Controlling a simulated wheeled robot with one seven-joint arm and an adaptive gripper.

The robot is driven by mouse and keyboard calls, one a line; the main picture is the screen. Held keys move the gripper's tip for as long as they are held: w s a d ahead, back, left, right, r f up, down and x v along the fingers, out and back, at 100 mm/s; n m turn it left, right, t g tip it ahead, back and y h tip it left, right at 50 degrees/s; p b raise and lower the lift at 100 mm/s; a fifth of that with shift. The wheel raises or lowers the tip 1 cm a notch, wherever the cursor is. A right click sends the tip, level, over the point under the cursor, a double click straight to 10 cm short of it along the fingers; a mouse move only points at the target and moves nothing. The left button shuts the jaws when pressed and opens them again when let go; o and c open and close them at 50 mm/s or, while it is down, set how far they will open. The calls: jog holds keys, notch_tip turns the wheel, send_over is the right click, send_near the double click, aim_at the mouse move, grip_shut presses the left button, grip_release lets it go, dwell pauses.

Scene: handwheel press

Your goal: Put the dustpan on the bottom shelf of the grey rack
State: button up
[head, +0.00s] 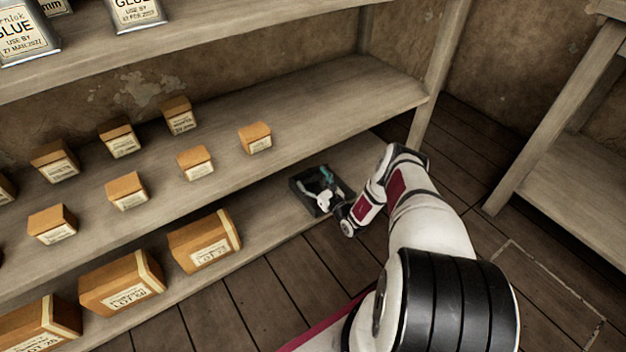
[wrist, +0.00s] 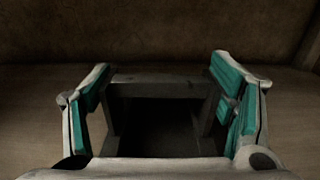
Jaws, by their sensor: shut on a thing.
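The dustpan (head: 304,201) is a dark, box-like pan with raised sides, at the right end of the rack's bottom shelf (head: 266,220). It looks level, resting on or just above the boards; I cannot tell which. My gripper (head: 320,187) reaches in from the right and is shut on the dustpan. In the wrist view the dark dustpan (wrist: 160,82) lies between the teal-padded fingers of my gripper (wrist: 162,88). Fingers and wrist hide part of the pan in the head view. The rack is of weathered grey-brown wood.
Large orange-brown boxes (head: 205,241) stand on the bottom shelf left of the dustpan. Several small boxes (head: 255,138) stand on the middle shelf (head: 330,95) above. A rack post (head: 432,85) rises behind on the right. Another wooden unit (head: 575,205) stands at far right.

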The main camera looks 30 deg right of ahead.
jog(key=shift+f, duration=0.5)
dwell(0.4)
jog(key=o, duration=2)
jog(key=shift+c, duration=0.2)
jog(key=s, duration=1.2)
jog(key=shift+d, duration=0.25)
